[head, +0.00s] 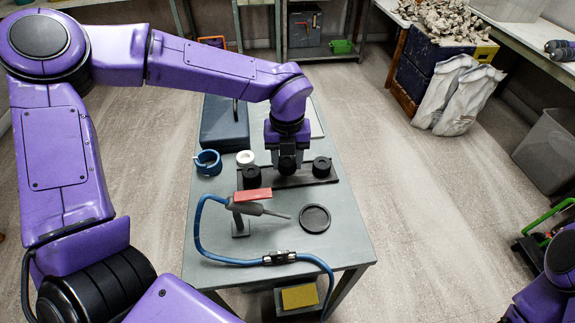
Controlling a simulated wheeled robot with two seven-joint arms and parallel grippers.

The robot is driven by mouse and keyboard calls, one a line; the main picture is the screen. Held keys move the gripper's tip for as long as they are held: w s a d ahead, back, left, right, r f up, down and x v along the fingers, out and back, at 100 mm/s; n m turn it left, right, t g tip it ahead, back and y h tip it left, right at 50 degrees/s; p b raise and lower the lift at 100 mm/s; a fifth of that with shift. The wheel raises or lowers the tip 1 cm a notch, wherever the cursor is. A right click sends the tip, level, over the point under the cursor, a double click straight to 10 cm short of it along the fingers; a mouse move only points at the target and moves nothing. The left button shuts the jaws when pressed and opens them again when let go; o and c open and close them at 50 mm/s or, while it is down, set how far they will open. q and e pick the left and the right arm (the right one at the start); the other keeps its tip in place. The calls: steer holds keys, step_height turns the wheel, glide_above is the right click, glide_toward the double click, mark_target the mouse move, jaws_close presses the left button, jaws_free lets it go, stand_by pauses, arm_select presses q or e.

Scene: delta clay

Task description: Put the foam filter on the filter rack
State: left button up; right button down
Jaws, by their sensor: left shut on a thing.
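The filter rack (300,180) is a dark, flat bar lying across the grey table. Black cylindrical filters stand at its left (251,175) and right (321,167) ends. My left gripper (287,156) points down over the middle of the rack. It is shut on a dark round thing that looks like the foam filter (287,166), between the two end ones. The gripper hides part of it, and I cannot tell whether it touches the rack. My right gripper is outside the view; only purple parts of my right arm show at the lower right.
A blue ring-shaped holder (208,162) and a white ring (245,158) stand left of the rack. In front are a tool with a red top (253,195), a blue hose (215,252) and a black round dish (315,218). A dark blue case (222,125) lies behind.

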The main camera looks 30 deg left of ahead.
mark_target(287, 161)
arm_select(q)
steer(key=shift+f, duration=1.15)
steer(key=shift+f, duration=0.2)
steer(key=o, duration=1)
steer(key=shift+o, duration=0.2)
steer(key=shift+r, duration=0.1)
step_height(287, 161, up, 12)
steer(key=shift+r, duration=0.15)
